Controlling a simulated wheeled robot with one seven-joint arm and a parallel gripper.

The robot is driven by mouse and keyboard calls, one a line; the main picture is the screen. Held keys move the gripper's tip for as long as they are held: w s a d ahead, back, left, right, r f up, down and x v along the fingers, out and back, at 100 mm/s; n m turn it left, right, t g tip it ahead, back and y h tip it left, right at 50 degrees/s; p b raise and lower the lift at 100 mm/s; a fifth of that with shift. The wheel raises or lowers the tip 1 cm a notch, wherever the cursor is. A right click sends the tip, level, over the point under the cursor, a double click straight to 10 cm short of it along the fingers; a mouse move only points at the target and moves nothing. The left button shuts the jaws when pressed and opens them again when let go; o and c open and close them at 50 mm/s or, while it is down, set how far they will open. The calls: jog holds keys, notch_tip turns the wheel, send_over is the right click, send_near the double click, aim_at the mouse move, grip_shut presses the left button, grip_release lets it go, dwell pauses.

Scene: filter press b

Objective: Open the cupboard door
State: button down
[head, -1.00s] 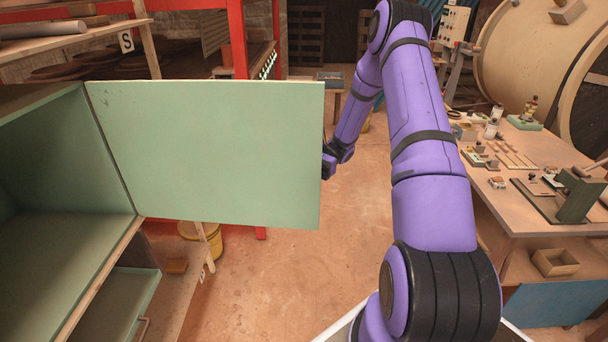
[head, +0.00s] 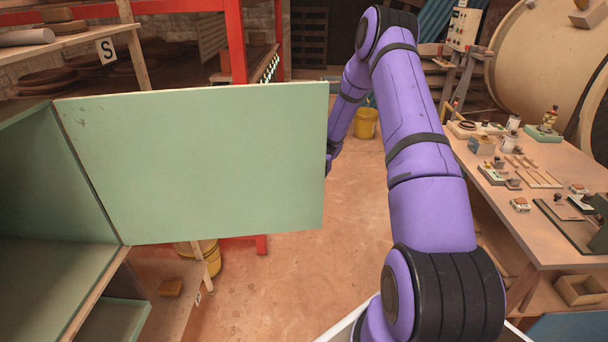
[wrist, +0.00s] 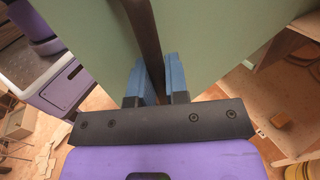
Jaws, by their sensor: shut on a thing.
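The pale green cupboard door (head: 200,165) stands wide open in the head view, swung out from the cupboard (head: 60,200) at the left. The open cupboard shows bare green inner walls and a shelf. In the wrist view the door (wrist: 210,40) fills the upper middle, with a dark bar handle (wrist: 146,35) running down it. My gripper (wrist: 161,80) has its blue fingers on both sides of the handle, shut on it. In the head view the gripper and handle are hidden behind the door; my purple arm reaches around its free edge.
A workbench (head: 520,215) with small tools and jars stands at the right. A red-framed shelf (head: 236,50) is behind the door. A yellow bucket (head: 366,123) stands on the floor farther back. The floor (head: 290,270) between door and bench is clear.

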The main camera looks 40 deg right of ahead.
jog(key=shift+d, duration=0.1)
jog(key=c, duration=1.1)
grip_release()
jog(key=shift+c, duration=0.2)
jog(key=v, duration=1)
jog(key=shift+w+d, duration=0.15)
jog(key=shift+d, duration=0.15)
